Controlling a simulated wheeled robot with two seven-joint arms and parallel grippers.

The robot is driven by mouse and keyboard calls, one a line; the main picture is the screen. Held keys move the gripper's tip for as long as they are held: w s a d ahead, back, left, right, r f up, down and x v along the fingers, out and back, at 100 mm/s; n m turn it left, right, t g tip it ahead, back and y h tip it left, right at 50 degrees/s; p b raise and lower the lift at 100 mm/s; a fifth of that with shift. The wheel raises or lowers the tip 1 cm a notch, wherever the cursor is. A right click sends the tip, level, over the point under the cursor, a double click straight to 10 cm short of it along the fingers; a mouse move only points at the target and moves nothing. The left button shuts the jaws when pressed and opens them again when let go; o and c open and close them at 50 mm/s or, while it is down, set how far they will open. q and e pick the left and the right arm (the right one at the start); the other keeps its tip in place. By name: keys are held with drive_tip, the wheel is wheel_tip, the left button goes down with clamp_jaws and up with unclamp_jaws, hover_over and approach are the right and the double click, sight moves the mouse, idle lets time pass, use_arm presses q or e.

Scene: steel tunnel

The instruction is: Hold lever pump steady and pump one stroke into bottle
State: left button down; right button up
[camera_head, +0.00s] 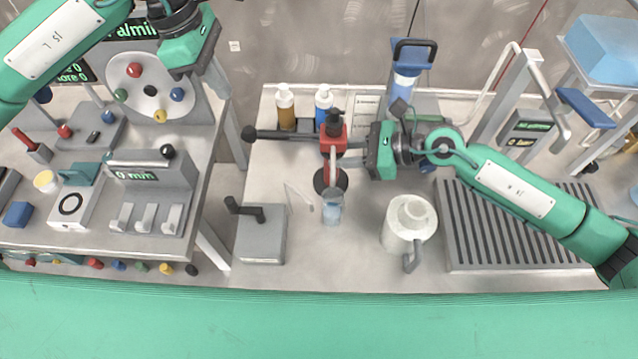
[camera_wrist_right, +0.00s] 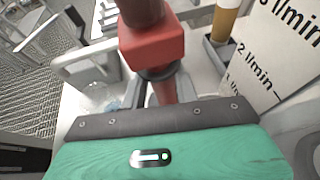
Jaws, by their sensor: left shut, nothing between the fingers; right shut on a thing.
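The lever pump (camera_head: 334,137) has a red head, a dark round base and a long dark lever (camera_head: 290,134) reaching left to a black knob (camera_head: 249,133). My right gripper (camera_head: 343,152) is shut on the pump's red column just below the head. The wrist view shows the red pump block (camera_wrist_right: 152,45) above the fingers (camera_wrist_right: 167,92). A small clear bottle (camera_head: 332,211) with bluish contents stands in front of the pump base. My left gripper (camera_head: 214,74) is shut and empty, high at the upper left, well apart from the lever knob.
An amber bottle (camera_head: 285,108) and a blue bottle (camera_head: 324,104) stand behind the lever. A grey box with a dark handle (camera_head: 261,235) is front left, a white jug (camera_head: 408,224) right of the bottle. A slotted drain tray (camera_head: 451,255) lies right. A gap separates the left bench.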

idle(0.3)
drive_tip(key=o, duration=1.2)
drive_tip(key=shift+d, duration=0.1)
